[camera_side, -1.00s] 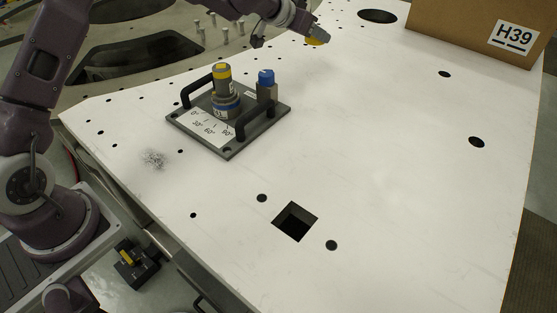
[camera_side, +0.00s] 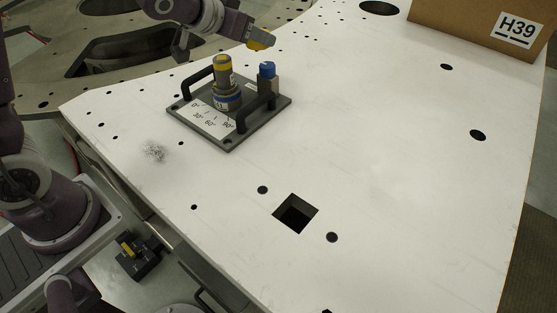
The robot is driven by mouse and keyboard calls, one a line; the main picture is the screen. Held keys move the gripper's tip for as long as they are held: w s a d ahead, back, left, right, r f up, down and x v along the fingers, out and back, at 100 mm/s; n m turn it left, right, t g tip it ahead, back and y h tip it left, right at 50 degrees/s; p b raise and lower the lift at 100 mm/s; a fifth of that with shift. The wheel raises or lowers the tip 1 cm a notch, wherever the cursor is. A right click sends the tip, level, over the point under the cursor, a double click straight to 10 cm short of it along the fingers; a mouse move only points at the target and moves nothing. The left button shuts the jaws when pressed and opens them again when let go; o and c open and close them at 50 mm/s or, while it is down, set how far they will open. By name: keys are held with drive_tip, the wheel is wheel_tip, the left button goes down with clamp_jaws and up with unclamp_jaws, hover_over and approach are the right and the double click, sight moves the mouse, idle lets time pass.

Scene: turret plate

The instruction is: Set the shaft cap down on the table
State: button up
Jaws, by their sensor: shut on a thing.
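My gripper (camera_side: 252,36) is above the table, behind the turret plate in the picture. It is shut on a small yellow piece (camera_side: 263,41), which appears to be the shaft cap; the jaws hide part of it. The turret plate (camera_side: 233,143) is a dark plate with two black handles and an angle scale, lying on the white table (camera_side: 400,190). On it stand a grey post with a yellow band (camera_side: 223,68) on a blue-ringed base and a blue-topped post (camera_side: 267,71). The held piece is apart from both posts.
A cardboard box marked H39 (camera_side: 475,25) stands at the back right. The table has a square opening (camera_side: 296,213) and several round holes. A speckled grey patch (camera_side: 154,151) lies left of the plate. The middle and right of the table are clear.

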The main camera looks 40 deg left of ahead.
drive_tip(key=shift+n+y, duration=0.6)
drive_tip(key=shift+y, duration=0.1)
drive_tip(key=shift+w+d+f, duration=0.2)
drive_tip(key=shift+w+d, duration=0.05)
drive_tip(key=shift+d, duration=0.45)
drive_tip(key=shift+w+d+f, duration=0.15)
drive_tip(key=shift+w+d, duration=0.15)
drive_tip(key=shift+d, duration=0.35)
drive_tip(key=shift+w+d+f, duration=0.2)
drive_tip(key=shift+w+d, duration=0.05)
drive_tip(key=shift+d, duration=0.45)
drive_tip(key=s+d+f+n+g+y, duration=0.35)
drive_tip(key=d+n+y, duration=0.3)
drive_tip(key=d, duration=0.35)
drive_tip(key=s+d+n+g+y, duration=0.1)
drive_tip(key=s+d+n+g, duration=0.15)
drive_tip(key=s, duration=0.35)
drive_tip(key=s+d+n+g+y, duration=0.1)
drive_tip(key=s+d+n, duration=0.15)
drive_tip(key=s, duration=0.25)
drive_tip(key=shift+n, duration=0.35)
drive_tip(key=f, duration=0.6)
drive_tip(key=s+f, duration=0.1)
drive_tip(key=f, duration=0.2)
drive_tip(key=shift+a, duration=0.2)
drive_tip(key=o, duration=1.5)
drive_tip(key=shift+c, duration=0.2)
